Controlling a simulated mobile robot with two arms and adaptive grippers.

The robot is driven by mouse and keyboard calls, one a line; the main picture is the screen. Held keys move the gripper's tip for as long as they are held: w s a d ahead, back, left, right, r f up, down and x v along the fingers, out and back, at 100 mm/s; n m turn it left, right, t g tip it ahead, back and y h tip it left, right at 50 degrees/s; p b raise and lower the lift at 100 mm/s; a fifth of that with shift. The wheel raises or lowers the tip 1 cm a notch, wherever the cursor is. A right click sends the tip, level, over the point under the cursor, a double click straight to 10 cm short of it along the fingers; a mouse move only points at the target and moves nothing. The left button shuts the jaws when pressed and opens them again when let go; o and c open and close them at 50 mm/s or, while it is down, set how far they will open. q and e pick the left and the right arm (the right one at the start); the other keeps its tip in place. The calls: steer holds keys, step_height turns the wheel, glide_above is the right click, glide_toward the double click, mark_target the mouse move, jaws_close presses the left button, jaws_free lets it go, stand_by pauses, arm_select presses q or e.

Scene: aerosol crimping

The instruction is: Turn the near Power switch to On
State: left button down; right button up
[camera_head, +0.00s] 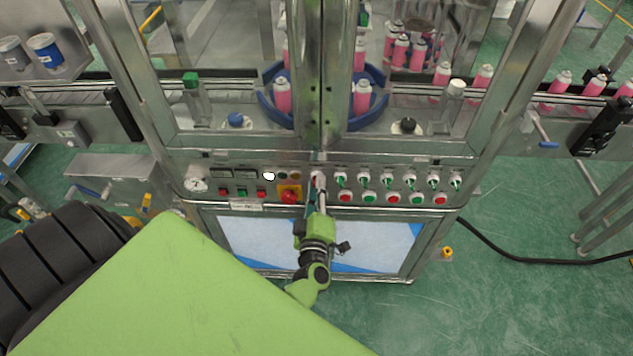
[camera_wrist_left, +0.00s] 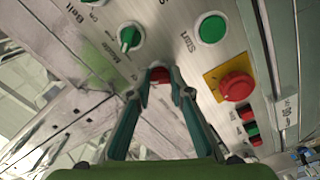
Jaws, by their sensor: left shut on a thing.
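My left gripper (camera_head: 316,183) is at the control panel (camera_head: 265,205) on the machine's front, reaching up from below. In the left wrist view its two fingers (camera_wrist_left: 160,85) are closed about a small red knob (camera_wrist_left: 159,74). I take this red knob as the Power switch; its label is hidden or unreadable, and its pointing direction cannot be told. Fingertips partly cover it in both views. A green selector knob (camera_wrist_left: 129,38) sits beside it on a white base. My right gripper is not in view.
A red mushroom button (camera_head: 289,197) on a yellow plate (camera_wrist_left: 212,83) sits close to the gripper. Green selector knobs (camera_head: 364,181) and red and green buttons (camera_head: 417,199) line the panel to the right. Glass doors and a steel post stand above. Pink cans (camera_head: 283,95) are inside.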

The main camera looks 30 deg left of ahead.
arm_select(q)
steer(key=c, duration=1.9)
jaws_free()
steer(key=shift+o, duration=0.3)
steer(key=v, duration=0.7)
steer(key=shift+s+d, duration=0.2)
